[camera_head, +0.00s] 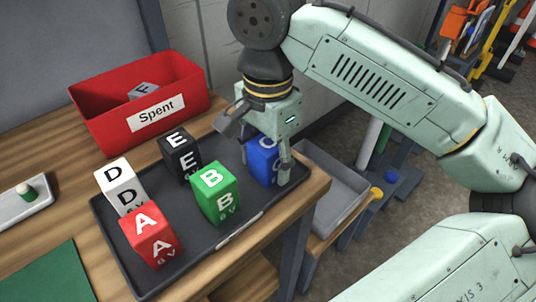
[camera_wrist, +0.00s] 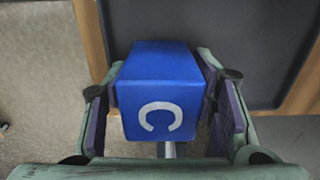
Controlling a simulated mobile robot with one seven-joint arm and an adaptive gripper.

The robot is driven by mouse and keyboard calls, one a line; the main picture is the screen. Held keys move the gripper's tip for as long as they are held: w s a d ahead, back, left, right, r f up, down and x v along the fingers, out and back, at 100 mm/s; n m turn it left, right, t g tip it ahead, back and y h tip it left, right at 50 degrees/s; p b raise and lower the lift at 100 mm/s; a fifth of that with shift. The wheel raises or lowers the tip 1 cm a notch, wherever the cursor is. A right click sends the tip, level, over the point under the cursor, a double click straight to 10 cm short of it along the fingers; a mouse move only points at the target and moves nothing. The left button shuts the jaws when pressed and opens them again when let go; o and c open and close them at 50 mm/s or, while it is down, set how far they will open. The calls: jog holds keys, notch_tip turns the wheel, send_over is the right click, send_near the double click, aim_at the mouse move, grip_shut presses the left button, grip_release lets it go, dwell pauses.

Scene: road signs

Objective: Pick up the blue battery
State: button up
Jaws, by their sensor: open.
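The blue battery (camera_head: 262,158) is a block with a white letter C, standing at the right end of the dark tray (camera_head: 168,270). In the wrist view the blue battery (camera_wrist: 162,92) sits between the two fingers of my gripper (camera_wrist: 165,120). In the head view my gripper (camera_head: 258,150) reaches down from above, with one finger on each side of the block. The fingers are open. A narrow gap shows at the left finger; contact at the right finger is unclear. Part of the block is hidden by a finger in the head view.
Green B (camera_head: 214,192), black E (camera_head: 180,156), white D (camera_head: 119,186) and red A (camera_head: 149,238) blocks stand on the same tray. A red "Spent" bin (camera_head: 105,128) holding a grey block (camera_head: 144,91) is behind. A grey bin (camera_head: 335,180) is right of the table edge.

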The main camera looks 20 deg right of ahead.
jog(key=shift+f, duration=0.3)
jog(key=shift+c, duration=0.4)
jog(key=shift+r, duration=0.1)
grip_shut()
